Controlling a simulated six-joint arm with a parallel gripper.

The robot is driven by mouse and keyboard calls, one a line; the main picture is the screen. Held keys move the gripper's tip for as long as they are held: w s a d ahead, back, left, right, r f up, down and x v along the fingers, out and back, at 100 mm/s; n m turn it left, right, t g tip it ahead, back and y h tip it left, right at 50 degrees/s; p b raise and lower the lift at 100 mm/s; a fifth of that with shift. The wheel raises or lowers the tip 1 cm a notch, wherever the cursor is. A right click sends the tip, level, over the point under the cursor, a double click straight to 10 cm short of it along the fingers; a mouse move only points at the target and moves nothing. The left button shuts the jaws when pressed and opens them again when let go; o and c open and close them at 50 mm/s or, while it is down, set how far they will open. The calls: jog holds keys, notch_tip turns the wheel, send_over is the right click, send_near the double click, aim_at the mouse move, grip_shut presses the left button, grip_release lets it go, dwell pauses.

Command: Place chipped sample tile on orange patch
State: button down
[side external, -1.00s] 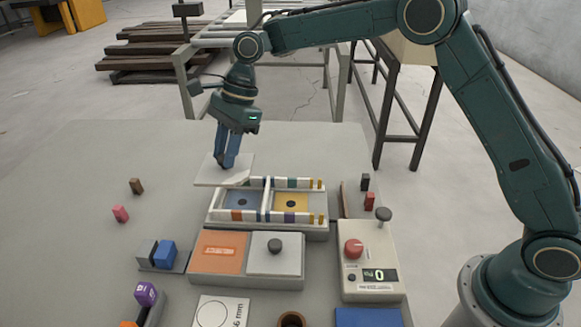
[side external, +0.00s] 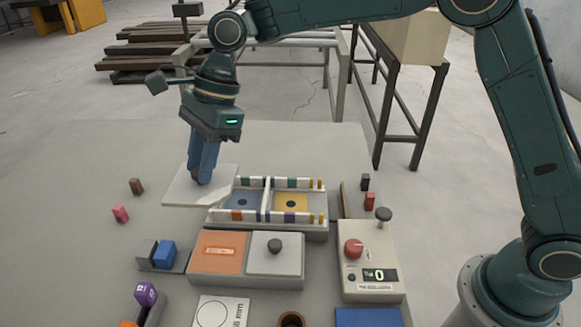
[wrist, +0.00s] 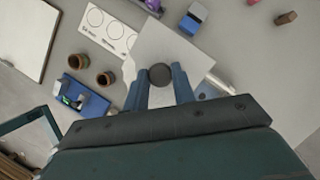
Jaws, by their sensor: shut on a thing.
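My gripper (side external: 200,181) is shut on the chipped sample tile (side external: 221,178), a flat white plate. It holds the tile above the table, left of and partly in front of the two-bay tray. In the wrist view the tile (wrist: 170,42) shows between and beyond my fingers (wrist: 160,80), with its dark round knob (wrist: 160,71) between the fingertips. The orange patch (side external: 222,264) is the left half of a grey base in the side view, bare apart from a small label. The tile is up and left of it in the picture, apart from it.
A second white tile with a dark knob (side external: 287,263) covers the right half of the base. The tray (side external: 270,230) has blue and yellow bays. A control box (side external: 365,288) stands right. The table's left side has free room.

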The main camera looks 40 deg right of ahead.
aim_at(234, 167)
notch_tip(234, 167, down, 14)
jog(key=shift+r, duration=0.15)
dwell(0.3)
jog(key=shift+f, duration=2.1)
jog(key=shift+f, duration=0.1)
jog(key=c, duration=1.2)
grip_release()
jog(key=shift+o, duration=0.2)
jog(key=v, duration=1.1)
jog(key=shift+d+r, duration=0.1)
jog(key=shift+r, duration=0.1)
jog(key=shift+d+r, duration=0.2)
jog(key=shift+r, duration=0.15)
